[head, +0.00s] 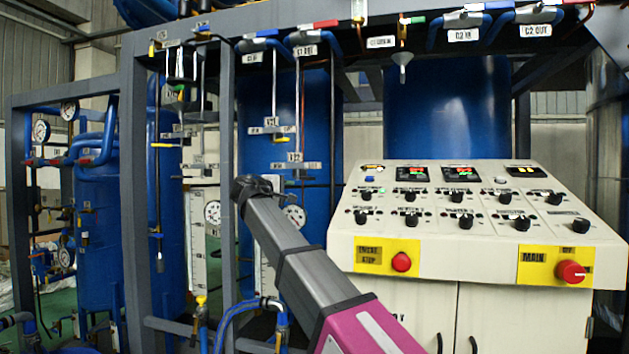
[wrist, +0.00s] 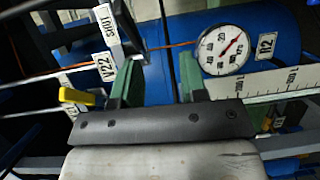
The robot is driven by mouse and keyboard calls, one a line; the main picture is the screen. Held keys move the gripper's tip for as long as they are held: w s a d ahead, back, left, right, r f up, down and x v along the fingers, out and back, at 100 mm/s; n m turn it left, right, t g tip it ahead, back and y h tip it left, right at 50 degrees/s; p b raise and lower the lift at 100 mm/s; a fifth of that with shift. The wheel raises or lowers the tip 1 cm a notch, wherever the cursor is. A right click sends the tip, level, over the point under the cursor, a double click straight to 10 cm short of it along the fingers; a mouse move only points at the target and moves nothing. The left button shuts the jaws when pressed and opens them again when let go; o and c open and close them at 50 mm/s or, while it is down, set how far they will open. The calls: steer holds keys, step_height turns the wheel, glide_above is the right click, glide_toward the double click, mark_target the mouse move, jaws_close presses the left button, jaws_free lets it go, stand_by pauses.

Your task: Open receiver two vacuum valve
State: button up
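My gripper (wrist: 158,82) is open in the wrist view, its two green fingers apart with no object held between them. A white plate marked V22 (wrist: 103,67) and a plate reading SHUT (wrist: 107,24) stand beyond the left finger. A yellow valve handle (wrist: 76,96) lies just left of that finger, outside the grip. Blue receiver (wrist: 270,20) fills the background. In the head view, my arm reaches up and left to the white valve plates (head: 290,165) in front of the blue tank. My fingers are hidden there behind the arm's end.
A round gauge (wrist: 222,48) and R2 tag (wrist: 267,42) sit right of my right finger, near a white scale (wrist: 285,82). A grey frame post (head: 228,150) stands left of my arm. The control panel (head: 480,230) with red knobs stands to its right.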

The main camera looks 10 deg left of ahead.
mark_target(305, 179)
steer(key=shift+h, duration=0.3)
steer(key=w+d+r, duration=0.1)
steer(key=w, duration=0.2)
steer(key=w+d+r, duration=0.1)
steer(key=w+d, duration=0.1)
steer(key=w+d+r, duration=0.1)
steer(key=w, duration=0.2)
steer(key=shift+w+d+r, duration=0.25)
steer(key=shift+w+d, duration=0.1)
steer(key=shift+d, duration=0.05)
jaws_close()
